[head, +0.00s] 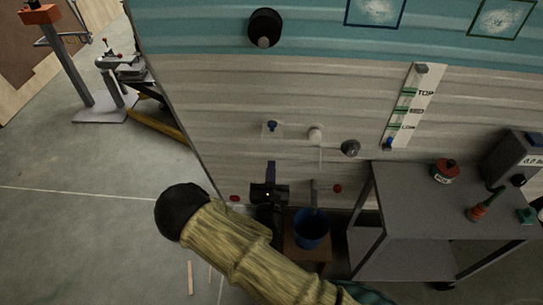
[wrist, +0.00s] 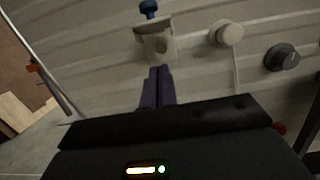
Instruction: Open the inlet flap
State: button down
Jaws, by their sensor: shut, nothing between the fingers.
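A small pale square fixture (head: 271,130) with a blue knob on it is on the camper's ribbed side wall; it looks like the inlet flap, though no label shows. In the wrist view the pale fixture (wrist: 155,46) is straight ahead, with the blue knob (wrist: 149,9) at its top edge. I cannot tell whether it is closed. My gripper (head: 271,165) is below it in the head view, its dark purple fingers pointing up at it. In the wrist view my gripper (wrist: 160,72) is shut and empty, its tips just below the fixture. Contact is not clear.
Right of the fixture are a white round cap (head: 315,133) with a cord and a grey knob (head: 350,148). A blue bucket (head: 311,232) stands below on a wooden stand. A grey cart (head: 410,212) stands at the right. Open floor lies left.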

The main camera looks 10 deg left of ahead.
jog(key=shift+r+v, duration=0.2)
jog(key=shift+v, duration=1.75)
